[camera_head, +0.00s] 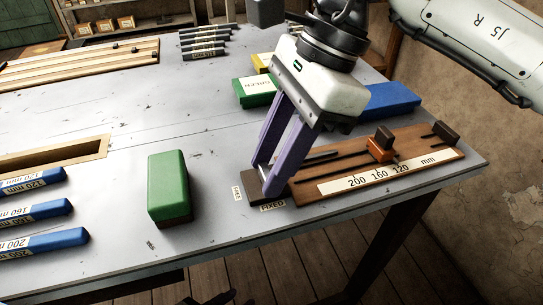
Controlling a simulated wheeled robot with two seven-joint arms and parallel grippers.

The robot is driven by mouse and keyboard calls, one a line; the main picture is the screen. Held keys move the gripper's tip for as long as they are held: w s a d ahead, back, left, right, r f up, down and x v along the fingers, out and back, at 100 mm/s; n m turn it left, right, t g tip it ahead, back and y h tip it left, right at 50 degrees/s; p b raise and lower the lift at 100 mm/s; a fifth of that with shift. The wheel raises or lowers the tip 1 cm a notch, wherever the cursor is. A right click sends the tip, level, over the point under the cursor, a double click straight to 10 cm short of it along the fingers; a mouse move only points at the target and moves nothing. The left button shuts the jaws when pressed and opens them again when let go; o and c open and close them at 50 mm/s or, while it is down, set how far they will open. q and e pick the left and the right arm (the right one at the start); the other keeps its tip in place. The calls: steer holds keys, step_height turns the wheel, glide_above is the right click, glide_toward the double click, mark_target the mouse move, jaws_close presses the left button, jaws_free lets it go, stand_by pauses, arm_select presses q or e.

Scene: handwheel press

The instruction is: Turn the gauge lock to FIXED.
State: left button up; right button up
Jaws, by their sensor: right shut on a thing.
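The wooden length gauge (405,168) lies near the table's right front edge, with a scale plate (375,175) reading 200, 160, 120 mm. An orange-brown slider (380,148) sits on its slot. At its left end is a dark block with a FIXED label (272,206) in front and another small label (237,193) to its left. My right gripper (266,180) reaches down there, its purple fingers shut on the gauge lock, which they mostly hide. The lock's exact angle cannot be told. Only a dark bit of my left gripper (212,298) shows at the bottom edge.
A green block (168,187) stands left of the gauge. Blue bars (38,212) with mm labels lie at the left. A green box (253,92) and blue box (390,102) lie behind the gauge. The table middle is clear.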

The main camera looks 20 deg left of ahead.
steer(key=o, duration=1.1)
steer(key=p+v, duration=0.1)
steer(key=v, duration=0.9)
steer(key=shift+r, duration=0.2)
